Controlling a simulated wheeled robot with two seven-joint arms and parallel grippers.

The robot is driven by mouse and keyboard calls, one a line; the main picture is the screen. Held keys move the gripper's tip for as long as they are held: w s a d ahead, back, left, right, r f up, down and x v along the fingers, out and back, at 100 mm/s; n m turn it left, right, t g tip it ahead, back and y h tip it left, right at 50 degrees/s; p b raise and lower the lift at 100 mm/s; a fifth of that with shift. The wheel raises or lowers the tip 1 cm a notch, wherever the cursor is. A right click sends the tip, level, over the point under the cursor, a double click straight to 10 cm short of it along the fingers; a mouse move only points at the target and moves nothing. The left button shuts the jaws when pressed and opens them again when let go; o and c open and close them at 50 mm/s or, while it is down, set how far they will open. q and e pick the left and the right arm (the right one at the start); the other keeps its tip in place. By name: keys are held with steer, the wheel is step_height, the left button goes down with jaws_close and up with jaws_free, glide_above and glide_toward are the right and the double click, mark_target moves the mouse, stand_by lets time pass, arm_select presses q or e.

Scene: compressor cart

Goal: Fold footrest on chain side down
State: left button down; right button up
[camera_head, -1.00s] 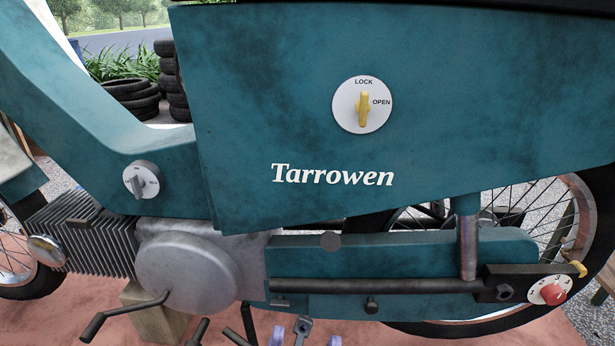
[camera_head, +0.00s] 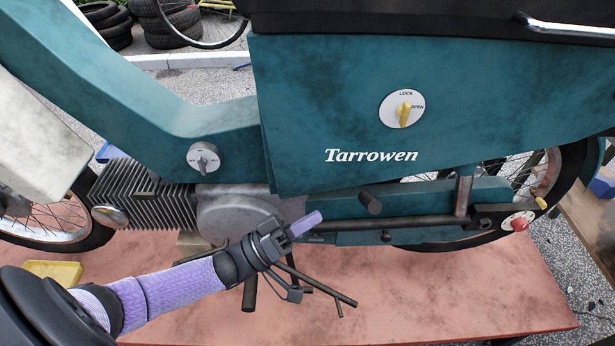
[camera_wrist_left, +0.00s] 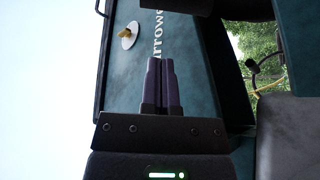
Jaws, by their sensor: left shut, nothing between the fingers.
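A short dark round peg (camera_head: 370,202), which looks like the footrest, stands out at the teal chain case (camera_head: 340,208) below the "Tarrowen" lettering. I cannot tell its exact angle. My left gripper (camera_head: 307,223) is shut and empty, to the left of the peg and a little lower, apart from it in the picture. Its purple fingers point right, in front of the grey engine cover (camera_head: 232,208). In the left wrist view the closed fingers (camera_wrist_left: 159,82) stand before the teal side panel (camera_wrist_left: 190,75); the peg does not clearly show there. My right gripper is out of view.
Dark stand bars (camera_head: 315,284) spread below my left gripper, over the reddish platform (camera_head: 450,290). A yellow lock knob (camera_head: 404,115) is on the side panel, and a dial with a red knob (camera_head: 519,223) is at the rear. A yellow tray (camera_head: 55,272) lies at left.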

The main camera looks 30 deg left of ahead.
mark_target(365, 201)
arm_select(q)
steer(key=b+x, duration=0.1)
steer(key=x, duration=0.8)
steer(key=shift+d, duration=0.3)
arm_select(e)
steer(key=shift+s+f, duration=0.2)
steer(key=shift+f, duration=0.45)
arm_select(q)
steer(key=shift+f, duration=0.15)
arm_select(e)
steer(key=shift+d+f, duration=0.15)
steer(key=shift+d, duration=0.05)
arm_select(q)
steer(key=shift+d+f+m+h+b, duration=0.1)
steer(key=shift+m+h+b, duration=0.5)
steer(key=shift+m, duration=0.1)
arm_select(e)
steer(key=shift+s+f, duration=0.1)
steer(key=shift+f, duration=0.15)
